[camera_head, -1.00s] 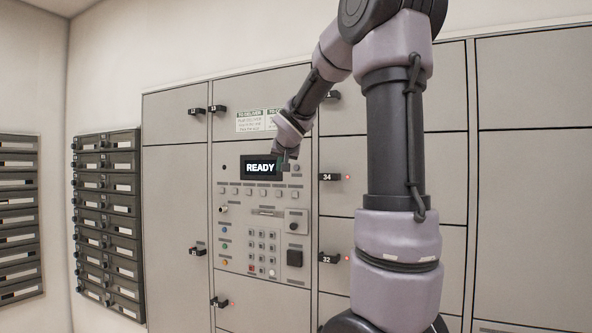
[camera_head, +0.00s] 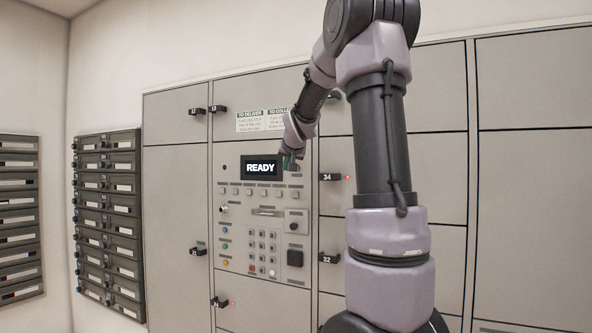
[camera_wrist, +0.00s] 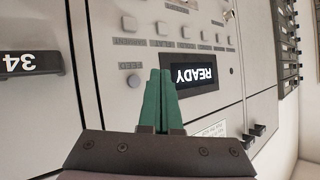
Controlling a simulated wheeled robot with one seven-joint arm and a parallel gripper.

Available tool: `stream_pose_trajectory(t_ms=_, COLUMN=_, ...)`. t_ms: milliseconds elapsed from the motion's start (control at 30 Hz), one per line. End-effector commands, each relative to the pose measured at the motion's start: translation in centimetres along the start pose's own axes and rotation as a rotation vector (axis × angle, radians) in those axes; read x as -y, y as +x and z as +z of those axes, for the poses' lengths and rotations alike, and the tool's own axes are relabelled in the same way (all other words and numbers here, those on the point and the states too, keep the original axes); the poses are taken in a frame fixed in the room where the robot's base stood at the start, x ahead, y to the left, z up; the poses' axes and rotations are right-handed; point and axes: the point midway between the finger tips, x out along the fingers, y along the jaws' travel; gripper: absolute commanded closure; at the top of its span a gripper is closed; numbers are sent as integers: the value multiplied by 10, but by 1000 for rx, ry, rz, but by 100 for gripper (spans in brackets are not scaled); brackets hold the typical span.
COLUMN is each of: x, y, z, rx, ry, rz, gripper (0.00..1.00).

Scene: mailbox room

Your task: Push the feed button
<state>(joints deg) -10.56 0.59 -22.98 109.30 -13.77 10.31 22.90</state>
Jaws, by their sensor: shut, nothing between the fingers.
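A control panel (camera_head: 232,256) on the locker wall carries a lit black screen (camera_head: 262,168) reading "READY". A row of small square buttons (camera_head: 250,191) with labels lies below the screen; they also show in the wrist view (camera_wrist: 183,31), upside down. A round grey button (camera_wrist: 134,80) shows just left of the fingers in the wrist view. In the head view, my gripper (camera_head: 289,160) is at the screen's upper right; contact is unclear.
A keypad (camera_head: 261,252), a black square (camera_head: 295,258) and a knob plate (camera_head: 296,221) are lower on the panel. Black locker handles 34 (camera_head: 329,177) and 32 (camera_head: 328,258) stick out to the right. Dark mailboxes (camera_head: 108,218) stand at left.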

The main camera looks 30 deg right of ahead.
Motion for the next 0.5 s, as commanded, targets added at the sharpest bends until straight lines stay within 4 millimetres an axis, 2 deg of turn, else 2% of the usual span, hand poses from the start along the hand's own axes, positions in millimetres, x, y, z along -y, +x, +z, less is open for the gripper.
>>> stream_pose_trajectory(t_ms=500, x=-21, y=28, z=-21, rx=-2, ry=1, rz=1, gripper=100)
